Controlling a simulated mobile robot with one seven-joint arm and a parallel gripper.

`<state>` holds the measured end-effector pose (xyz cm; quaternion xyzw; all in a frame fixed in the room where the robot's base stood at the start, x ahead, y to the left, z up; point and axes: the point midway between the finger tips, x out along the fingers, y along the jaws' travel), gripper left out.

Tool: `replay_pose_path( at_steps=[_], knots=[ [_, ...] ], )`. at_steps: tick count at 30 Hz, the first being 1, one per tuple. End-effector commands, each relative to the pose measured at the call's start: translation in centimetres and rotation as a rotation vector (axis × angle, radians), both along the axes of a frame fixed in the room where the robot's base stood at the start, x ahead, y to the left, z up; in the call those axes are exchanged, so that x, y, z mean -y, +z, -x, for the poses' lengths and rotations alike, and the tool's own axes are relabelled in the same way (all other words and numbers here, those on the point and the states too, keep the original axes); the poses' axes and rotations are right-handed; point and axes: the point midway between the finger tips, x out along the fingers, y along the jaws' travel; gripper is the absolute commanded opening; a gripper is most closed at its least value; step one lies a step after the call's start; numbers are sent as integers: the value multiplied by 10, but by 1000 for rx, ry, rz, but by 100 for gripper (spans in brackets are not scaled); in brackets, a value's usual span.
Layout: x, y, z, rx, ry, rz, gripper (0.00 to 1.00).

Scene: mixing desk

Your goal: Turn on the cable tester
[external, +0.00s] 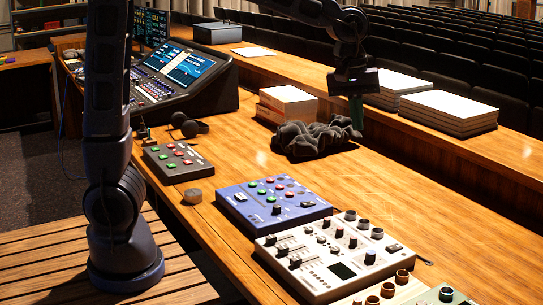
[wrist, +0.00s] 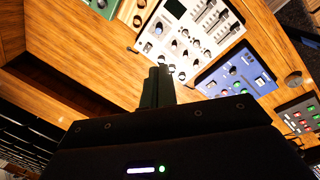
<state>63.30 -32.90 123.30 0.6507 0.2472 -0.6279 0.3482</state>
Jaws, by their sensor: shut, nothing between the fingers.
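My gripper (external: 356,122) is shut and empty, pointing down above the desk behind a crumpled dark cloth. Its closed fingers also show in the wrist view (wrist: 158,82). No label reads clearly enough to tell which device is the cable tester. The candidates are a blue box (external: 246,213) with coloured buttons and a knob, a dark box (external: 178,172) with red and green buttons, and a white panel (external: 349,286) with knobs and a small screen. The blue box (wrist: 226,84) and white panel (wrist: 213,49) also show in the wrist view. My gripper is apart from all of them.
The dark cloth (external: 307,143) lies below and left of my gripper. White stacks (external: 449,115) sit on the raised ledge, and a paper stack (external: 288,97) stands on the desk.

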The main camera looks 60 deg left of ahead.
Motion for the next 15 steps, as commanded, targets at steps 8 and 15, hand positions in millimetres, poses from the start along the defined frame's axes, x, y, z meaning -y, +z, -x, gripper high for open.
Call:
replay_pose_path(
  at_steps=[8, 15],
  knots=[
    [72, -30, -27, -73, 145, -2, 0],
    [136, -63, -41, -128, 276, -18, 0]
  ],
)
